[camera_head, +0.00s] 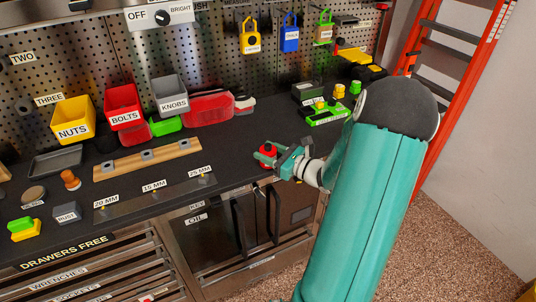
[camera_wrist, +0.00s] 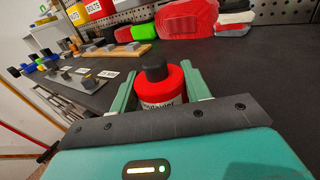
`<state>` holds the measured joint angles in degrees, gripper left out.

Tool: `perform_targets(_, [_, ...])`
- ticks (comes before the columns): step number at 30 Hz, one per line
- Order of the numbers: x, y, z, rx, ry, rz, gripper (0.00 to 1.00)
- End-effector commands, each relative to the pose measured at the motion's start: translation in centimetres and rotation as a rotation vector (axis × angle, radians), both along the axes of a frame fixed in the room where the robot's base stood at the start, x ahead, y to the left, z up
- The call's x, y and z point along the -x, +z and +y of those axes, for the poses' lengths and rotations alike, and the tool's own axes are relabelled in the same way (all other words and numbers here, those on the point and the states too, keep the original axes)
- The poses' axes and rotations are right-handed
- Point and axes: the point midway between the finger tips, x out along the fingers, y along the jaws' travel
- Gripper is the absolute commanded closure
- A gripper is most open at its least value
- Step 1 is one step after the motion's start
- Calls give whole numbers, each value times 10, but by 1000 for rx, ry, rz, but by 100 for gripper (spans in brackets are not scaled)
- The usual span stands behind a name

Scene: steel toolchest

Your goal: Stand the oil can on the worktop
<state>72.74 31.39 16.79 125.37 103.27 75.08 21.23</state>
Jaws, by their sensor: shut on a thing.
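The oil can is a red can with a dark cap and a partly hidden white label. It sits between the jaws in the wrist view (camera_wrist: 172,84) and shows small in the head view (camera_head: 267,149). My gripper (camera_head: 277,156) is shut on it, with a green finger on each side in the wrist view (camera_wrist: 162,88). The can looks about upright, near the front edge of the dark worktop (camera_head: 235,140). Its base is hidden, so I cannot tell whether it touches the worktop.
A wooden rail (camera_head: 148,159) and a metal strip (camera_head: 155,191) lie left of the can. Yellow, red and grey bins (camera_head: 170,97) and red cases (camera_head: 205,107) stand behind. A green tray (camera_head: 325,116) is at right. Bare worktop lies behind the can.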

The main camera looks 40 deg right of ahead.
Motion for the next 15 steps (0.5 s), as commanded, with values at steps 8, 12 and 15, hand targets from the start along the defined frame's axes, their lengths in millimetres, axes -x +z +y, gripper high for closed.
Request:
perform_targets(8, [0, 14, 0, 4, 0, -1, 82])
perform_targets(12, [0, 35, 0, 6, 0, -2, 82])
perform_targets(15, [12, 50, 9, 6, 0, -1, 82])
